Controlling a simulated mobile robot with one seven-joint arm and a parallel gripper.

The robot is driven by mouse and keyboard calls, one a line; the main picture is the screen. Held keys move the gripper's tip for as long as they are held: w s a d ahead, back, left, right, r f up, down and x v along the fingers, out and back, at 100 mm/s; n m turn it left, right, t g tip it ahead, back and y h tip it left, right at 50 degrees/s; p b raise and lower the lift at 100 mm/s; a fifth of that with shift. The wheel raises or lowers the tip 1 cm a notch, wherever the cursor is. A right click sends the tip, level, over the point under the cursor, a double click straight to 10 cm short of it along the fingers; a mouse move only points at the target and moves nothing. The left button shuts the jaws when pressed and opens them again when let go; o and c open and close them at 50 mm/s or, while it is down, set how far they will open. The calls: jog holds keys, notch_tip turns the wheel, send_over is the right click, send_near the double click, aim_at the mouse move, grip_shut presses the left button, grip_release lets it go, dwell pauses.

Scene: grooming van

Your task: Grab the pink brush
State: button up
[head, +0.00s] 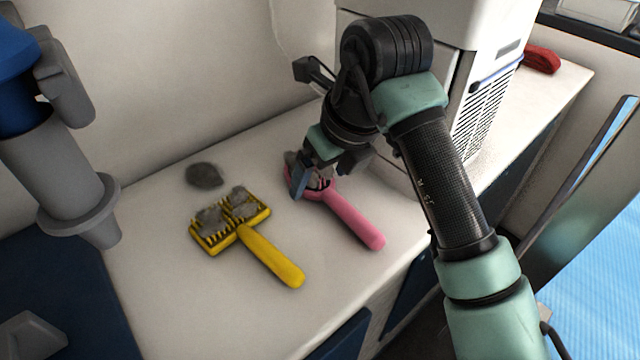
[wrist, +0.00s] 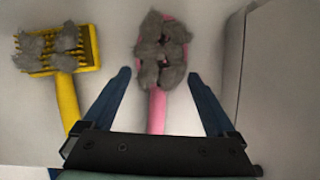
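The pink brush (head: 348,217) lies on the white counter with its handle toward the front edge. Its head is covered with clumps of grey fur, and part of it is hidden behind my gripper in the head view. In the wrist view the pink brush (wrist: 157,112) lies between my two fingers, with its furry head beyond the fingertips. My gripper (wrist: 158,75) is open, with a gap on each side of the brush. In the head view my gripper (head: 318,178) is over the brush head; I cannot tell its exact height.
A yellow brush (head: 268,255) with grey fur lies to the left of the pink one. A loose fur clump (head: 204,175) lies behind it. A white vented machine (head: 487,105) stands close on the right. A red item (head: 541,59) lies at the back right.

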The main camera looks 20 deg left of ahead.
jog(key=shift+s, duration=0.1)
jog(key=c, duration=1.3)
jog(key=shift+c, duration=0.2)
